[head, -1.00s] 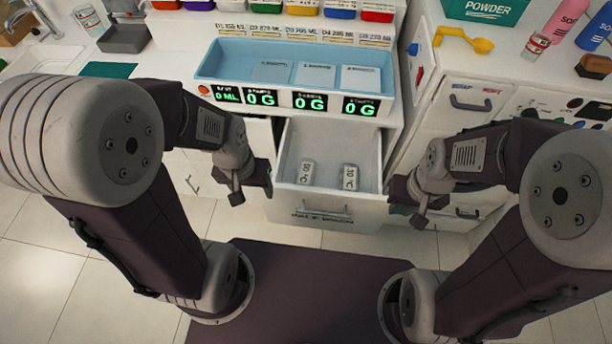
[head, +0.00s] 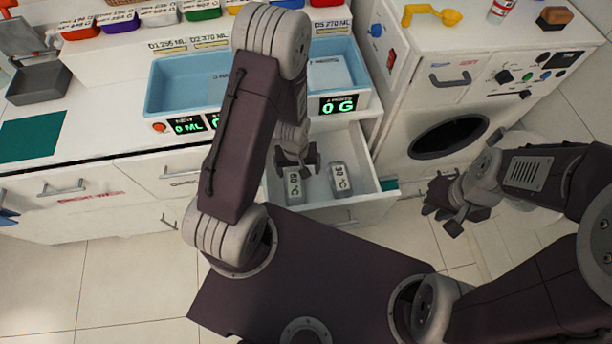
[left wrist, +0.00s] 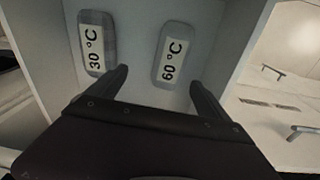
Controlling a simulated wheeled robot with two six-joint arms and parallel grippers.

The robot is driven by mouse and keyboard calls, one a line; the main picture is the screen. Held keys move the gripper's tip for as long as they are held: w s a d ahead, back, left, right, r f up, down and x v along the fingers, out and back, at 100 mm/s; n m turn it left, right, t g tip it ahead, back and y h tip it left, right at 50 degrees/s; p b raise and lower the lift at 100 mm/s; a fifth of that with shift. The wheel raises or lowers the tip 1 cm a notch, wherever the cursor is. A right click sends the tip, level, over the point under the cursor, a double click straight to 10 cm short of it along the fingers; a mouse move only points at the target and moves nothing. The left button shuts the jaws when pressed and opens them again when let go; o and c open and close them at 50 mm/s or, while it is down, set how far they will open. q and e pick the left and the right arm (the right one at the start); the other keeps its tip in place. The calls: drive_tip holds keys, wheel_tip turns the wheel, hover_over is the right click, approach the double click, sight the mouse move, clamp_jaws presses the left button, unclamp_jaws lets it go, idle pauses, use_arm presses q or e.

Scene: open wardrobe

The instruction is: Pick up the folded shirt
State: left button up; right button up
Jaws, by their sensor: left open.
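I see no folded shirt that I can make out in either view. My left gripper (head: 297,165) hangs over the open white drawer (head: 372,205). In the left wrist view the left gripper (left wrist: 157,86) has its two fingers apart with nothing between them. Two grey blocks with temperature labels lie in the drawer, a left one (head: 293,188) and a right one (head: 341,180). In the left wrist view one block reads 30 °C (left wrist: 96,48) and the other 60 °C (left wrist: 173,58). My right gripper (head: 453,207) is right of the drawer, in front of the washer; its jaw gap is unclear.
A white washer (head: 400,165) with a dark round opening (head: 448,137) stands right of the drawer. A light blue tray (head: 180,95) sits on the counter above, partly hidden by my left arm. A small blue thing (head: 8,216) at the left edge is unclear. Tiled floor (head: 130,260) is open at left.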

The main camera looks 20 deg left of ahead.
sight(295, 189)
use_arm(q)
drive_tip(key=s+f, duration=0.2)
drive_tip(key=shift+s+g, duration=0.3)
drive_tip(key=shift+g, duration=0.1)
drive_tip(key=shift+s+d, duration=0.15)
wheel_tip(295, 189, down, 4)
drive_tip(key=f, duration=0.3)
drive_tip(key=a+f+b, duration=0.1)
drive_tip(key=f, duration=0.1)
drive_tip(key=shift+d, duration=0.1)
drive_tip(key=shift+c, duration=0.7)
drive_tip(key=c, duration=1.4)
drive_tip(key=shift+o, duration=0.2)
wheel_tip(295, 189, up, 10)
drive_tip(key=shift+r+p, duration=0.1)
drive_tip(key=shift+p, duration=0.65)
